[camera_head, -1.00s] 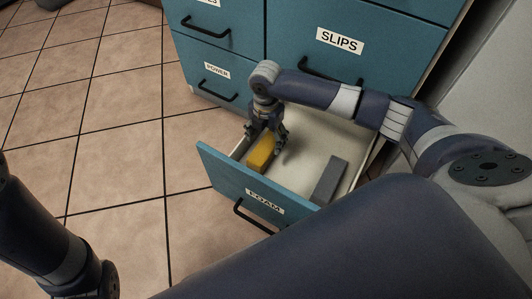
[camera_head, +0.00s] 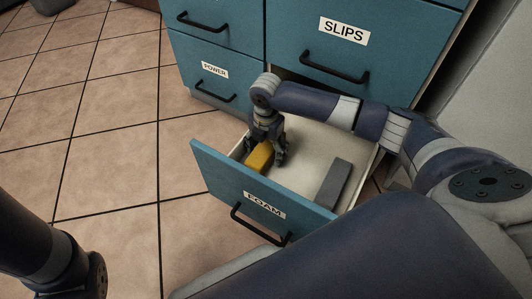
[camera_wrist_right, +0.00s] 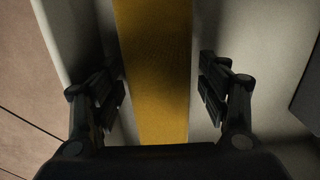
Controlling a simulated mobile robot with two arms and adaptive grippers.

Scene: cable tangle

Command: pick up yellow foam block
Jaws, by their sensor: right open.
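The yellow foam block (camera_head: 259,157) lies in the open drawer labelled FOAM (camera_head: 237,190), near its left side wall. My right gripper (camera_head: 267,155) is down in the drawer at the block. In the right wrist view the yellow block (camera_wrist_right: 155,75) runs lengthwise between the two open fingers of my right gripper (camera_wrist_right: 160,90). A gap shows between each finger and the block's sides. The block's far end is cut off by that view's top edge. My left arm shows at the lower left of the head view, but its gripper is out of view.
A grey block (camera_head: 333,184) lies in the right part of the same drawer. The drawer wall (camera_wrist_right: 75,45) is close to the left finger. Closed drawers labelled POWER (camera_head: 214,70) and SLIPS (camera_head: 343,32) stand behind. Tiled floor (camera_head: 110,140) is clear at left.

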